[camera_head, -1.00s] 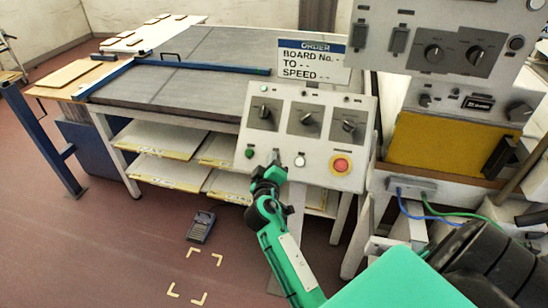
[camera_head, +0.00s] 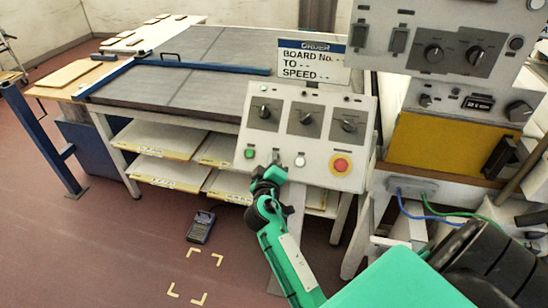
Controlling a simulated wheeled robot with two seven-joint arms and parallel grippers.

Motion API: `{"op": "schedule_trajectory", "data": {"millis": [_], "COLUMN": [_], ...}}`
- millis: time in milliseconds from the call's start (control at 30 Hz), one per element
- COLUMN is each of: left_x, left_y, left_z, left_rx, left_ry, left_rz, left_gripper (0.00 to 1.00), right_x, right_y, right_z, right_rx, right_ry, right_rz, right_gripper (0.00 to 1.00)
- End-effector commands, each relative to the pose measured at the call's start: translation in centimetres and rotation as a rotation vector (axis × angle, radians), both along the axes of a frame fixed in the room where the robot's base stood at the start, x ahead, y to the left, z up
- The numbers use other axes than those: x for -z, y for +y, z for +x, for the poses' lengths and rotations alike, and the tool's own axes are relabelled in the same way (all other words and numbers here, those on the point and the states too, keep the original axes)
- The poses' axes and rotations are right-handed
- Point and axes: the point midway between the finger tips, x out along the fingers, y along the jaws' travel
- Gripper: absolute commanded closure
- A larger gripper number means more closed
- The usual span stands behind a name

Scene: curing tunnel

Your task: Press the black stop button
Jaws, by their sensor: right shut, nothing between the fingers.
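The sloped grey control panel (camera_head: 318,157) stands in front of the conveyor table. Its lower row has a green button (camera_head: 250,153) at the left, a white button (camera_head: 300,160) and a red mushroom button (camera_head: 341,165) on a yellow ring at the right. My right gripper (camera_head: 274,164) is shut and empty, with its dark fingertips at the panel's lower edge between the green and white buttons. A small dark shape there may be the black stop button or a fingertip; the gripper hides most of that spot. Contact cannot be told. My left gripper is not in view.
Three selector knobs sit above the buttons, and an order sign (camera_head: 312,62) stands behind them. A second panel (camera_head: 440,45) and a yellow plate (camera_head: 430,145) are at the right. A handheld device (camera_head: 201,227) lies on the open floor at the left.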

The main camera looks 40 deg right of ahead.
Motion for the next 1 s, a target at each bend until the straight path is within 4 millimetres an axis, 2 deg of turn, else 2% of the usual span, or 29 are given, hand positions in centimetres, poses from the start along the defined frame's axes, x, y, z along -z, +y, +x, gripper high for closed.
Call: {"op": "schedule_trajectory", "data": {"millis": [300,1000], "left_x": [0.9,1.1], "left_y": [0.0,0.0], "left_z": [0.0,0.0], "left_rx": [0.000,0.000], "left_ry": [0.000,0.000], "left_rz": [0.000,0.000], "left_gripper": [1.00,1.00], "right_x": [0.7,0.9], "right_y": [-0.4,-0.7], "right_z": [0.4,0.6], "right_rx": [0.000,0.000], "right_ry": [0.000,0.000], "right_rz": [0.000,0.000], "right_gripper": [1.00,1.00]}}
